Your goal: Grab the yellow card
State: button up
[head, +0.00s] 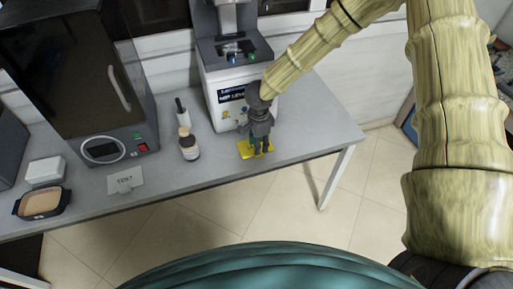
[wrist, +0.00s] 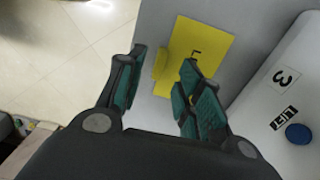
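The yellow card (head: 244,149) lies on the grey table near its front edge, in front of a white machine. In the wrist view the yellow card (wrist: 209,45) shows a small dark mark and a narrow yellow tab (wrist: 159,65) on its left side. My gripper (head: 260,152) points down over the card and hides part of it. In the wrist view my gripper (wrist: 164,57) is open, with the tab seen between its two fingertips and the right finger over the card. I cannot tell whether the fingers touch the card.
The white machine (head: 226,85) stands just behind the card. The table (head: 310,125) is clear to the right of my gripper.

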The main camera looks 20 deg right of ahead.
jog(key=shift+d+f+p, duration=0.2)
jog(key=shift+f+p, duration=0.8)
jog(key=shift+f, duration=1.5)
grip_shut()
